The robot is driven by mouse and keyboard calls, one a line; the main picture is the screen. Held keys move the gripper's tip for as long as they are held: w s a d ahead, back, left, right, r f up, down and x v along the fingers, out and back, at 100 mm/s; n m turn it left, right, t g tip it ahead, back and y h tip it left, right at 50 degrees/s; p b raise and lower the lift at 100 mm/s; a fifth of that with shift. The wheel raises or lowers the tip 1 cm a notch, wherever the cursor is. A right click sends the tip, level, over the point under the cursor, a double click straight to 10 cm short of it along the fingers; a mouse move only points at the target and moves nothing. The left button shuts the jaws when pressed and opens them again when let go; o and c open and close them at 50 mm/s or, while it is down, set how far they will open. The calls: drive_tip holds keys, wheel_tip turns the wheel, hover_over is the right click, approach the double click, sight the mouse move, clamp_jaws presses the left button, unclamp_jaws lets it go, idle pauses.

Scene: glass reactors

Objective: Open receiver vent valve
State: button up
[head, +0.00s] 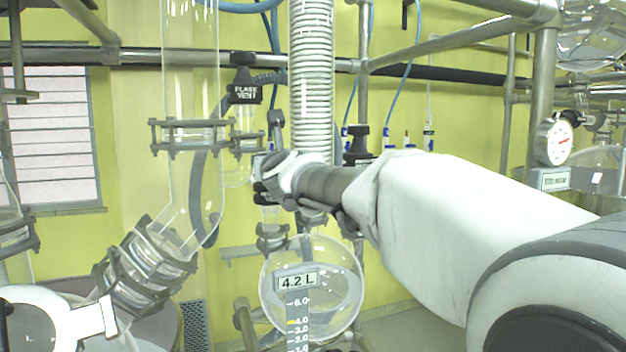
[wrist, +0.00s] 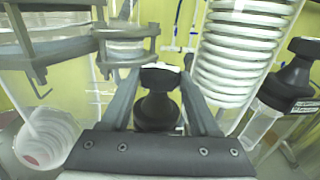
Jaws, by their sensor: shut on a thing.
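A black valve knob (wrist: 160,112) sits between the two fingers of my gripper (wrist: 160,80) in the wrist view. The fingers are shut on it, one on each side. In the head view my gripper (head: 268,176) reaches in from the right, left of the coiled condenser and above the round receiver flask (head: 312,300), which has a "4.2 L" label. The held knob is mostly hidden there by my gripper, and I cannot read a label on it. I cannot tell how far the valve is turned.
A black valve labelled "FLASK VENT" (head: 244,92) stands above and left of my gripper. The coiled condenser (head: 311,90) and a wide glass tube (head: 190,80) with metal clamps stand close by. Another black valve (wrist: 296,72) is at the right in the wrist view.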

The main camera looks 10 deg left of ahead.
drive_tip(key=shift+w+d+f+n+g+y+b, duration=0.1)
drive_tip(key=shift+d+f+n+g+y+b, duration=0.15)
drive_tip(key=shift+n+g+y+b, duration=0.7)
drive_tip(key=y+b, duration=0.1)
drive_tip(key=b, duration=0.1)
drive_tip(key=shift+r+b, duration=0.1)
drive_tip(key=shift+b, duration=0.2)
drive_tip(key=shift+n+b, duration=0.25)
drive_tip(key=shift+b, duration=0.05)
drive_tip(key=shift+w+d+n+g+y+b, duration=0.15)
drive_tip(key=shift+w+n+g+y+b, duration=0.05)
drive_tip(key=shift+n+g+y+b, duration=0.8)
drive_tip(key=n+g+y, duration=0.1)
drive_tip(key=n+g+y+p, duration=0.1)
drive_tip(key=g, duration=0.1)
drive_tip(key=shift+w+d+r+y, duration=0.15)
drive_tip(key=shift+w+r+y, duration=0.05)
drive_tip(key=shift+r+y, duration=0.15)
drive_tip(key=shift+f+n+g+y+p, duration=0.15)
drive_tip(key=shift+n+g+y+p, duration=0.45)
drive_tip(key=shift+n+g+p, duration=0.45)
